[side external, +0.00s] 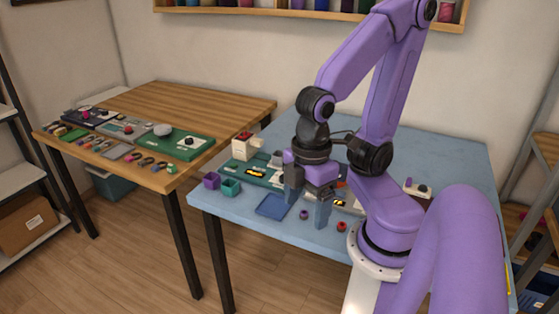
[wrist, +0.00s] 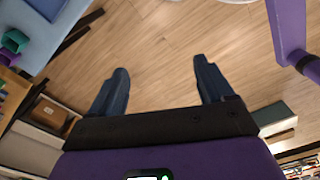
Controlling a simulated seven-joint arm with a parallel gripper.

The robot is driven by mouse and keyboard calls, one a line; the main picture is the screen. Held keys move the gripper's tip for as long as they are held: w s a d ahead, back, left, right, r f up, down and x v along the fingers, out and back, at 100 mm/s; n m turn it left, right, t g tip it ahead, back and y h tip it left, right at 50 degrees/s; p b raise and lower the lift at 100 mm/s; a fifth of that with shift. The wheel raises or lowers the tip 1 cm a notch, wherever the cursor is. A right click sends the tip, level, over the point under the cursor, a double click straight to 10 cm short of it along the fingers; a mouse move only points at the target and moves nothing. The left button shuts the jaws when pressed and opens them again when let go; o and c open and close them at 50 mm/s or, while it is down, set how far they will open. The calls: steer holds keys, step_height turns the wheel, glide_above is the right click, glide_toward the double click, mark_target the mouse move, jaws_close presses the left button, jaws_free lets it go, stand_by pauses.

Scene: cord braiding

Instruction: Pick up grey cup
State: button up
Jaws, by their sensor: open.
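A small grey shape (side external: 276,158), which looks like the grey cup, stands on the blue table just behind my gripper in the side view. My wrist partly covers it, so its full form is hidden. My gripper (side external: 306,214) hangs over the front part of the blue table, in front and to the right of that shape. Its two blue-grey fingers are spread apart with nothing between them. In the wrist view my gripper (wrist: 160,66) is also empty, with floor showing beyond the fingers. I do not see the grey cup in the wrist view.
A purple cup (side external: 211,180) and a teal cup (side external: 230,187) stand at the left table edge. A blue tray (side external: 273,205) lies beside my gripper. Small purple (side external: 304,215) and red (side external: 342,227) spools sit near the front edge. A wooden table (side external: 215,98) stands left.

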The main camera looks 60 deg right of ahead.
steer(key=w+d+r+n, duration=0.1)
steer(key=w+d+n, duration=0.1)
steer(key=w, duration=1.3)
steer(key=w+d, duration=1)
steer(key=n, duration=0.3)
glide_above(280, 155)
steer(key=s+a, duration=0.2)
step_height(280, 155, down, 5)
steer(key=f, duration=1.1)
steer(key=shift+w+a+f, duration=0.15)
steer(key=shift+w, duration=0.1)
steer(key=shift+w+f, duration=0.2)
steer(key=shift+f, duration=1.25)
steer(key=shift+w+f, duration=0.15)
steer(key=shift+f, duration=1.25)
steer(key=c, duration=1)
